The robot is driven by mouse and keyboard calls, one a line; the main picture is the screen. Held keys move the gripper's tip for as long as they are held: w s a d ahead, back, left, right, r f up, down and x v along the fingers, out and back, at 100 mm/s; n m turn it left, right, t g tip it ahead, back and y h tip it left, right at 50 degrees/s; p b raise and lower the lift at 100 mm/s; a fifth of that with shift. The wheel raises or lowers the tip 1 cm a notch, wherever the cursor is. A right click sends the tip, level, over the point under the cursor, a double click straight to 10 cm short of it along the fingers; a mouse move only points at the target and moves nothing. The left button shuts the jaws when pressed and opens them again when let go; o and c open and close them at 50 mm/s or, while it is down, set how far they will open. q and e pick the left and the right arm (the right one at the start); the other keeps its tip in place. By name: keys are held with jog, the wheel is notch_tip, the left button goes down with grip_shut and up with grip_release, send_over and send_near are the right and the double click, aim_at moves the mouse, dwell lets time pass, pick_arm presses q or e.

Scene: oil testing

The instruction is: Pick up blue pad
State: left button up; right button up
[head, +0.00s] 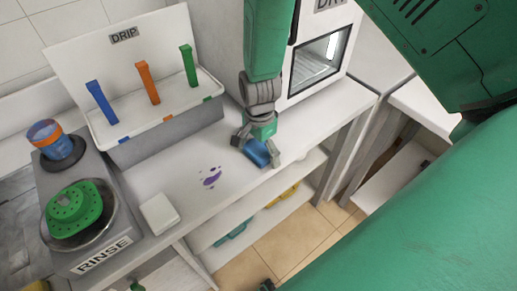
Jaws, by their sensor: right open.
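A small blue object (257,153), which looks like the blue pad, lies near the front edge of the white counter. My right gripper (257,148) reaches down from the top of the picture with its fingers spread around the blue object. The gripper is open, and I cannot tell whether a finger touches the object. The gripper partly hides the object's upper side. My left gripper does not show.
A grey drip rack (165,138) holds blue, orange and green upright strips. Purple stains (211,177) and a white block (159,214) are on the counter. The rinse station (112,235) stands at left, a glass-windowed machine (320,62) at back right. A lower shelf is below.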

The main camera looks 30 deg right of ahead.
aim_at(260, 147)
jog(key=shift+s+d, duration=0.1)
jog(key=shift+d, duration=0.05)
jog(key=c, duration=0.9)
jog(key=shift+r, duration=0.1)
jog(key=shift+c, duration=0.2)
jog(key=shift+r, duration=0.45)
notch_tip(260, 147, up, 9)
jog(key=shift+r, duration=0.1)
jog(key=shift+c, duration=0.2)
